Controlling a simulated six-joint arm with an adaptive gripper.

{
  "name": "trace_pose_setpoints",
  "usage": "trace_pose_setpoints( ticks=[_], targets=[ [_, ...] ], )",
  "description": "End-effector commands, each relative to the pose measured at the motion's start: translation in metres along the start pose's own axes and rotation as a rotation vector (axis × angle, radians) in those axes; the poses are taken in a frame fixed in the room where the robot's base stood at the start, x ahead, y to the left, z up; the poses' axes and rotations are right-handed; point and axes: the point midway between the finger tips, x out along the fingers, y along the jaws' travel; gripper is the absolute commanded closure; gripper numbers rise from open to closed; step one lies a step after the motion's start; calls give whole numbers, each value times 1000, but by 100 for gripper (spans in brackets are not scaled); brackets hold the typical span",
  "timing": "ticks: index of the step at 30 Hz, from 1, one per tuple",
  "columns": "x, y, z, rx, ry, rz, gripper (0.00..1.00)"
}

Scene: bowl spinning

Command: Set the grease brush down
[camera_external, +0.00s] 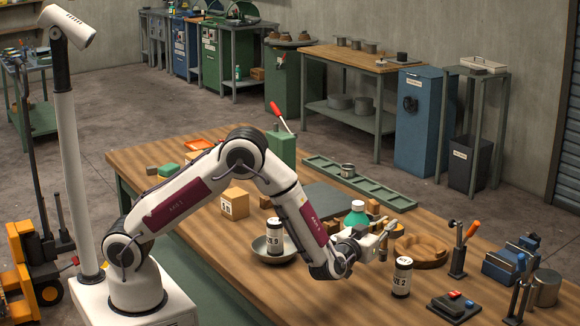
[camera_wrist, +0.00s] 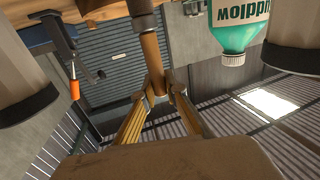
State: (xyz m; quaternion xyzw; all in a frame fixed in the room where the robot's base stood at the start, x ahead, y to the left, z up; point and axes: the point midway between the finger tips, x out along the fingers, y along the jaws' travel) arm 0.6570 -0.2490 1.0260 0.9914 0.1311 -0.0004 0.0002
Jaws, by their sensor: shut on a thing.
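The handle runs up the picture to a darker, wider part (camera_wrist: 143,14). In the external view the brush is small and mostly hidden at the fingers, so its bristles and any contact with the bench cannot be made out.
A black-and-white can (camera_external: 401,280) stands just right of my gripper, and another (camera_external: 275,238) stands in a shallow bowl (camera_external: 259,250). A round wooden piece (camera_external: 425,256), an orange-handled tool stand (camera_external: 458,262) and a button box (camera_external: 451,306) are further right. A green divided tray (camera_external: 375,187) lies behind.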

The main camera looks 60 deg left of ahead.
Motion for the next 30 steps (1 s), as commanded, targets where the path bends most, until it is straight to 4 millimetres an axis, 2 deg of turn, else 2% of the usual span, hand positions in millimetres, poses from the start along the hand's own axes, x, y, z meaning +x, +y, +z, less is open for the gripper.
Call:
trace_pose_setpoints(
  ticks=[9,26,27,28,30],
  targets=[
    [0,0,28,1,0,0,100],
    [0,0,34,0,1,0,100],
    [0,0,34,0,1,0,80],
    [0,0,34,0,1,0,73],
    [0,0,34,0,0,0,71]
  ],
)
